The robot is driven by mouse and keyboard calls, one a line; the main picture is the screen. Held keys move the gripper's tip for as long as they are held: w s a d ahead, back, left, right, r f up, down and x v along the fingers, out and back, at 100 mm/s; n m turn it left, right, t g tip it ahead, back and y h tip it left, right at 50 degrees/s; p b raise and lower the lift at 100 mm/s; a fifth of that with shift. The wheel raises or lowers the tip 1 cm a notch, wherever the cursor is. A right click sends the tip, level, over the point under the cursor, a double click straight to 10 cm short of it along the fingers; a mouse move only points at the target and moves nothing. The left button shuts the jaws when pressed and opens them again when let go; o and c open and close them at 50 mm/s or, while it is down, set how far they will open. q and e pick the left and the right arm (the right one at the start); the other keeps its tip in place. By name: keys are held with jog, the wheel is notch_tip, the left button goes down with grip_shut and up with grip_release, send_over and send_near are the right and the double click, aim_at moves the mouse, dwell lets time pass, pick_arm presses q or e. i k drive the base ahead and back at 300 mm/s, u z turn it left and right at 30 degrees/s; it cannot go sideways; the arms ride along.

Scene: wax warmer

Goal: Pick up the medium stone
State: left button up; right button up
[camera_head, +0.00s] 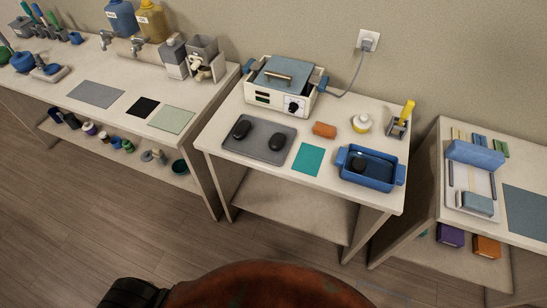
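Two dark oval stones lie apart on a grey mat (259,149) on the middle table: a left stone (241,130) and a right stone (277,142). A third dark stone (358,165) sits inside the blue tray (374,182) at the table's front right. The three look close in size, so I cannot tell for certain which is the medium one. Neither of my grippers is in view, and no gripper touches any stone.
A wax warmer (283,88) with a lidded top stands behind the mat, its cord running to a wall outlet (368,41). A teal sheet (308,159), an orange block (324,130), a white-and-yellow round item (361,123) and a yellow-handled tool (406,112) surround the mat and tray.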

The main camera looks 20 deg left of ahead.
aim_at(278, 141)
jog(key=z, duration=0.55)
jog(key=i, duration=0.9)
jog(key=u, duration=0.6)
